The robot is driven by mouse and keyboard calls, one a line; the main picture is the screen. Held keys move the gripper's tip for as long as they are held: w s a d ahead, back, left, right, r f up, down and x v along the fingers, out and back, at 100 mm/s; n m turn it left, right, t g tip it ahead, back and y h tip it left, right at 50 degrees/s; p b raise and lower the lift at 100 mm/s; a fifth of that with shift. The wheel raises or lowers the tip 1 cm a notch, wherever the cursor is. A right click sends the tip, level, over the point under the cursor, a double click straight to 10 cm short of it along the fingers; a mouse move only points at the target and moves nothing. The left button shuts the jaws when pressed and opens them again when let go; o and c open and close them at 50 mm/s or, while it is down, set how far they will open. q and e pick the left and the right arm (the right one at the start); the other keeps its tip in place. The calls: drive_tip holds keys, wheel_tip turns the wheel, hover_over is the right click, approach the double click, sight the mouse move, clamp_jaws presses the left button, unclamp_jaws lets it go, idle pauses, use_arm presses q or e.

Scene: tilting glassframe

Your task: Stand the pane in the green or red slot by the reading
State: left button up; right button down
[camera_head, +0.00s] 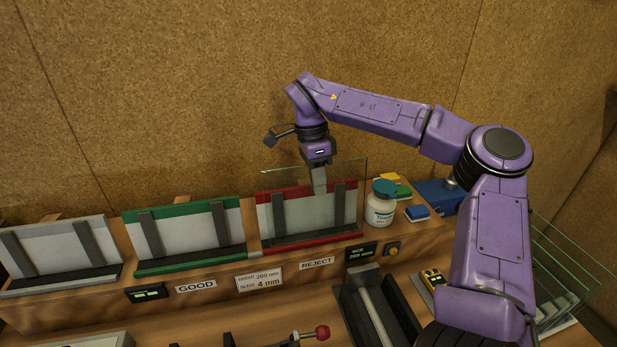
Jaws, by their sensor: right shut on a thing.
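A clear glass pane (346,170) stands upright at the red slot (311,240), its top edge showing above the red frame. Whether its lower edge is seated in the slot cannot be told. My right gripper (319,186) points down in front of the red slot's back and is shut on the pane's upper part. The green slot (190,262) stands to the left and looks empty. A small dark display (361,252) below the red slot has lit text too small to read surely. My left gripper is not in view.
A grey slot (62,280) stands far left. A white jar with a teal lid (380,212) is close right of the red slot. Signs GOOD (196,286) and REJECT (317,263) mark the shelf front. More glass panes (565,255) stand at right.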

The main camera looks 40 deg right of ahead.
drive_tip(key=shift+s+d+r, duration=0.1)
drive_tip(key=shift+s+r, duration=0.15)
drive_tip(key=shift+s, duration=0.3)
drive_tip(key=shift+s+d+r, duration=0.1)
drive_tip(key=shift+s+r, duration=0.15)
drive_tip(key=shift+s, duration=0.3)
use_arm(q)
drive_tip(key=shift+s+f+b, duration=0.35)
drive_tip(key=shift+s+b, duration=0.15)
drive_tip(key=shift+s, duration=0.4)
use_arm(e)
drive_tip(key=w+d+f, duration=0.2)
drive_tip(key=w+f, duration=0.4)
drive_tip(key=w, duration=0.1)
drive_tip(key=shift+d, duration=0.3)
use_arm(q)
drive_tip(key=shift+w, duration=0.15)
use_arm(e)
drive_tip(key=shift+w+f, duration=0.15)
drive_tip(key=shift+w, duration=0.05)
drive_tip(key=shift+s+f, duration=0.1)
drive_tip(key=shift+f, duration=0.05)
